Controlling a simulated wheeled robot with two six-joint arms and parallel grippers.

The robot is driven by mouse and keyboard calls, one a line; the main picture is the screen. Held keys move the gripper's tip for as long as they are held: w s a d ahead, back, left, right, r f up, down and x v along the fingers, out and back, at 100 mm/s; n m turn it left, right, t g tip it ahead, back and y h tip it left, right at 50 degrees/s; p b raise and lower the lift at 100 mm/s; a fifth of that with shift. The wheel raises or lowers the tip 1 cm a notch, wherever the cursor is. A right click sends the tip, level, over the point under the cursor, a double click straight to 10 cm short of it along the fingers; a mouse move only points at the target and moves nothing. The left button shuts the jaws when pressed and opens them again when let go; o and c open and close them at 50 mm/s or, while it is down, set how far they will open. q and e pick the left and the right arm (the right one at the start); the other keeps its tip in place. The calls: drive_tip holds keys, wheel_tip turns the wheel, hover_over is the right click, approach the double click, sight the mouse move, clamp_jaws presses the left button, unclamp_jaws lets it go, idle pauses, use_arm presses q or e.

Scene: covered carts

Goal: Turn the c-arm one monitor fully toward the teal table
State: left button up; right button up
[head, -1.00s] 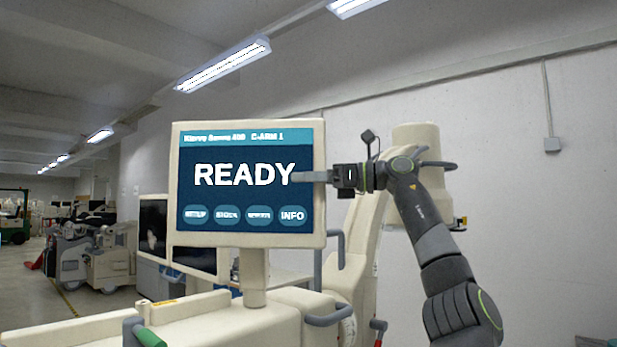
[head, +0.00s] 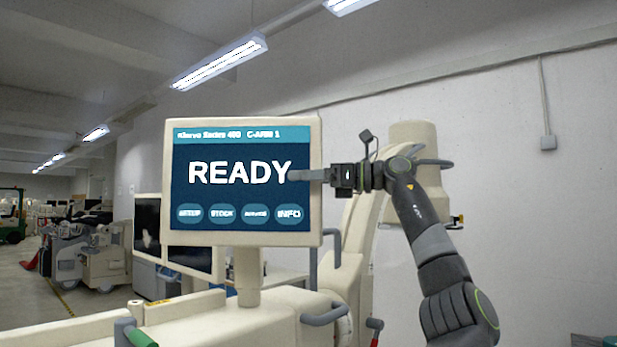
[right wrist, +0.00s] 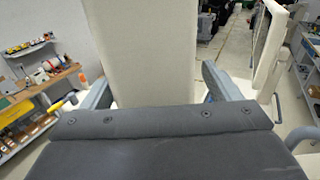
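The c-arm one monitor (head: 242,240) stands on a cream post at the centre of the head view. Its screen reads READY and C-ARM 1 and faces me almost squarely. My right gripper (head: 296,175) reaches in from the right, its finger overlapping the screen's right side in the picture. I cannot tell whether it touches the monitor. In the right wrist view the two grey fingers (right wrist: 160,88) stand wide apart, with a large cream panel beyond and between them. My left gripper is not in view. I cannot make out the teal table for certain.
The cream cart body (head: 230,312) with grey handles lies below the monitor. A cream column (head: 412,150) stands behind my right arm. More covered carts (head: 95,255) stand at the left on open floor. A workbench (right wrist: 60,85) with tools shows in the right wrist view.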

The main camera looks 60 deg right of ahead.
drive_tip(key=shift+s+d, duration=0.1)
drive_tip(key=w+d+p+v, duration=0.1)
drive_tip(key=d+p+v, duration=0.2)
drive_tip(key=v, duration=1.6)
drive_tip(key=shift+s+d+p, duration=0.2)
drive_tip(key=shift+d+p, duration=0.05)
drive_tip(key=shift+p, duration=0.45)
idle(0.6)
drive_tip(key=shift+w, duration=0.1)
idle(0.3)
